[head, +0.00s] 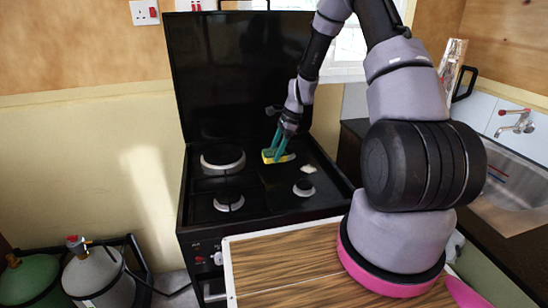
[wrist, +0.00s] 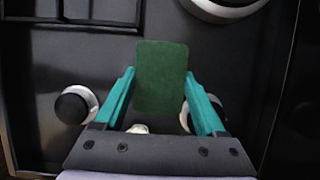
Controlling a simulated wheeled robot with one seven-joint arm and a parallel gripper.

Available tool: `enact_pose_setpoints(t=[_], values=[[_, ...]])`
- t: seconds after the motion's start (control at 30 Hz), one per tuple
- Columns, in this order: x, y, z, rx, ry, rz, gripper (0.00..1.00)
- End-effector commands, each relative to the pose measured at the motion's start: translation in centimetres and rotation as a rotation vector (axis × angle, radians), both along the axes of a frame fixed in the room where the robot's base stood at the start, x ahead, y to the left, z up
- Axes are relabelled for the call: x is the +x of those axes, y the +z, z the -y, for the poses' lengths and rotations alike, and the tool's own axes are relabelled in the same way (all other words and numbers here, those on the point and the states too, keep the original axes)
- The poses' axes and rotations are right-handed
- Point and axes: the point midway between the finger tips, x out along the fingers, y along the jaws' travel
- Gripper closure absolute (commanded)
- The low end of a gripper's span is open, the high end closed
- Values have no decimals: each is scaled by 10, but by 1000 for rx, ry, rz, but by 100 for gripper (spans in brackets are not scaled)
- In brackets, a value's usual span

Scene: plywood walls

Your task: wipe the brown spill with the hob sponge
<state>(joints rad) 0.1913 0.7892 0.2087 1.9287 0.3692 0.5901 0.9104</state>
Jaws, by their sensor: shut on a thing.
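The sponge, green on one side and yellow on the other, is in my gripper (head: 275,152) over the middle of the black hob (head: 262,195). The sponge (head: 287,158) shows its yellow side in the head view and its green face (wrist: 160,78) in the wrist view. My gripper's teal fingers (wrist: 160,90) are shut on it from both sides. I cannot tell whether the sponge touches the hob top. No brown spill can be made out in either view; the sponge and fingers hide part of the hob.
Burners stand on the hob, at back left (head: 223,160), front left (head: 229,201) and front right (head: 304,188). A small whitish piece (head: 309,169) lies right of the sponge. The raised black lid (head: 235,75) is behind. A wooden worktop (head: 290,265) is in front and a sink (head: 515,175) right.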

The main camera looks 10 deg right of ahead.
Motion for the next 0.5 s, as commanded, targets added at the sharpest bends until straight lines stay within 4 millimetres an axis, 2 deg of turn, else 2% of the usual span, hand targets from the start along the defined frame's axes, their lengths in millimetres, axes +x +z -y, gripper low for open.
enact_pose_setpoints(t=[0.3, 0.5], values=[[-1, 29, 6, -1, 1, 1, 88], [-2, 36, 7, 0, 0, -1, 88]])
